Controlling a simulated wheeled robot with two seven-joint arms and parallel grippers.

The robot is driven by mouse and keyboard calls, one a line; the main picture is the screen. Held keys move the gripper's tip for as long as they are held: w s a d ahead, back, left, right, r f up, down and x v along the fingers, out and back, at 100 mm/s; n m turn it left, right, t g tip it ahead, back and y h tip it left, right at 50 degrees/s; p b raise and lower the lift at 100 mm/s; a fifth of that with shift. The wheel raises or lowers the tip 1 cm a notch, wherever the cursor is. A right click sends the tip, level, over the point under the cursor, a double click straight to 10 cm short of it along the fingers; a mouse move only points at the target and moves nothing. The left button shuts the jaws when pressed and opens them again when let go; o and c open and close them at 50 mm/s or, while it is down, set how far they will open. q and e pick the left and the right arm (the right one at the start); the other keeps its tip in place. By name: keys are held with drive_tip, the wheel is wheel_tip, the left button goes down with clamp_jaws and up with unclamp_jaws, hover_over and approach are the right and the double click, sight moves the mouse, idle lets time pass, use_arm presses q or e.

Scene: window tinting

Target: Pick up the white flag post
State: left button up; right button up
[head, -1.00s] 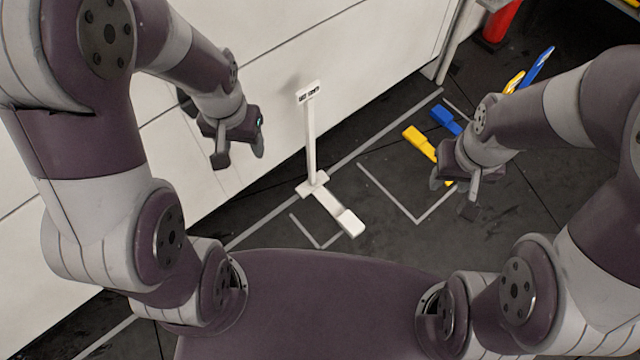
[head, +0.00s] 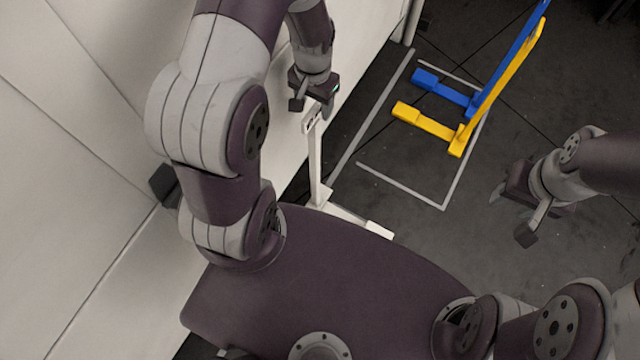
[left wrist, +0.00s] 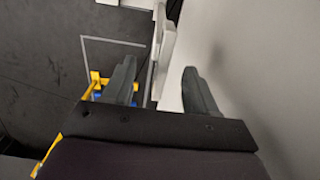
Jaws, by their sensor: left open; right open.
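The white flag post (head: 316,165) stands upright on the floor in the head view, with its white foot (head: 372,229) partly hidden behind my base. My left gripper (head: 312,108) is open at the top of the post, its fingers around or just in front of the post's small head plate. In the left wrist view, the white post (left wrist: 164,48) shows in the gap between the two open fingers (left wrist: 158,82); I cannot tell whether they touch it. My right gripper (head: 511,215) is open and empty over the floor at the right.
A blue post (head: 500,62) and a yellow post (head: 496,88) stand together beyond, on feet inside a grey floor outline. A white wall (head: 90,190) runs close along the left side of my left arm. The dark floor (head: 560,270) between my right arm and base is clear.

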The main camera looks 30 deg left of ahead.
sight(313, 116)
use_arm(q)
drive_tip(key=shift+f, duration=0.4)
wheel_tip(313, 116, down, 5)
drive_tip(key=shift+a+r+b, duration=0.1)
drive_tip(key=shift+a+b, duration=0.05)
drive_tip(key=shift+b, duration=0.65)
drive_tip(key=shift+r, duration=0.1)
drive_tip(key=shift+c, duration=0.6)
clamp_jaws()
